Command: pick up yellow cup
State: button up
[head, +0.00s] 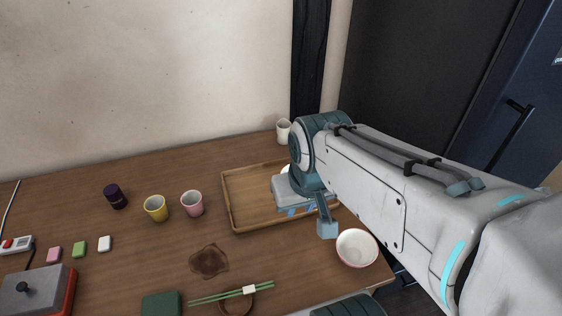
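The yellow cup (156,209) stands upright on the wooden table, left of centre in the head view. Its open rim faces up and nothing touches it. A pink cup (192,203) stands just to its right. My gripper (318,222) hangs above the right part of the wooden tray, well to the right of the yellow cup. One pale blue fingertip shows clearly; the rest of the fingers is partly hidden, so the opening between them cannot be made out.
The tray (228,202) lies right of the pink cup. A dark jar (115,197) stands left of the yellow cup. A brown stain (209,261), green chopsticks (222,296) and a white bowl (357,248) are nearer. A white cup (283,131) stands behind the tray.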

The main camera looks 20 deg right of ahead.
aim_at(156, 206)
jog(key=k, duration=1)
jog(key=u, duration=1.95)
jog(key=i, duration=0.95)
jog(key=z, duration=2)
jog(key=i, duration=0.5)
jog(key=u, duration=0.05)
